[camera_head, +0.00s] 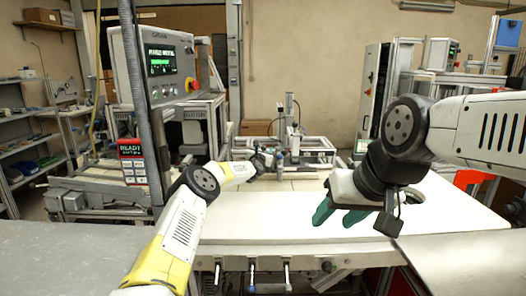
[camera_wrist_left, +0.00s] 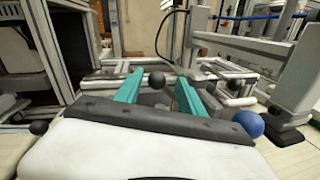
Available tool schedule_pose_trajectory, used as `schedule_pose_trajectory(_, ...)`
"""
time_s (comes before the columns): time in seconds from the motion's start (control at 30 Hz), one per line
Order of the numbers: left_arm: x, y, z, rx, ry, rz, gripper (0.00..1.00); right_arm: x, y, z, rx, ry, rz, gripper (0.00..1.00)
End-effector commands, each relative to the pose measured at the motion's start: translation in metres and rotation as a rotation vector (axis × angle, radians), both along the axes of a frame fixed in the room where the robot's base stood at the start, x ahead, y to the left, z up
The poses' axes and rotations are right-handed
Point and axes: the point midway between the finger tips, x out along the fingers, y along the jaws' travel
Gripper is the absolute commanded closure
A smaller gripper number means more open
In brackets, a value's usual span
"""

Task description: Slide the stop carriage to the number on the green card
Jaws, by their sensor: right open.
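My left gripper (camera_head: 264,159) is at the far side of the white table, small and partly hidden by its own wrist in the head view. In the left wrist view its two teal fingers (camera_wrist_left: 160,78) are apart. A black ball knob (camera_wrist_left: 157,80) shows in the gap between them, and I cannot tell whether it touches either finger. The knob seems to stand in front of a grey metal frame (camera_wrist_left: 220,75). Which part is the stop carriage is unclear. No green card or number can be made out. My right gripper (camera_head: 338,213) is open and empty above the table's right side.
The white table (camera_head: 290,222) is mostly clear in front. A control box with a screen (camera_head: 158,66) stands at the left, above a red and black sign (camera_head: 131,160). A frame with posts (camera_head: 305,148) stands behind. A blue ball (camera_wrist_left: 248,122) is right of my left gripper.

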Motion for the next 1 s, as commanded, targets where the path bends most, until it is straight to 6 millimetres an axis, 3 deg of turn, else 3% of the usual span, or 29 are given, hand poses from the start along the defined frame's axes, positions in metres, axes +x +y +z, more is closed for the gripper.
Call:
schedule_pose_trajectory(0.37, -0.01, 0.003, 0.001, -0.003, -0.001, 0.001, 0.54, 0.0, 0.0, 0.0, 0.0, 0.0, 0.0, 0.52)
schedule_pose_trajectory(0.8, -0.062, 0.013, 0.0, -0.001, 0.0, 0.0, 0.54, 0.0, 0.0, 0.0, 0.0, 0.0, 0.0, 0.52)
schedule_pose_trajectory(1.0, -0.075, 0.015, 0.0, -0.001, 0.001, -0.001, 0.54, 0.0, 0.0, 0.0, 0.0, 0.0, 0.0, 0.52)
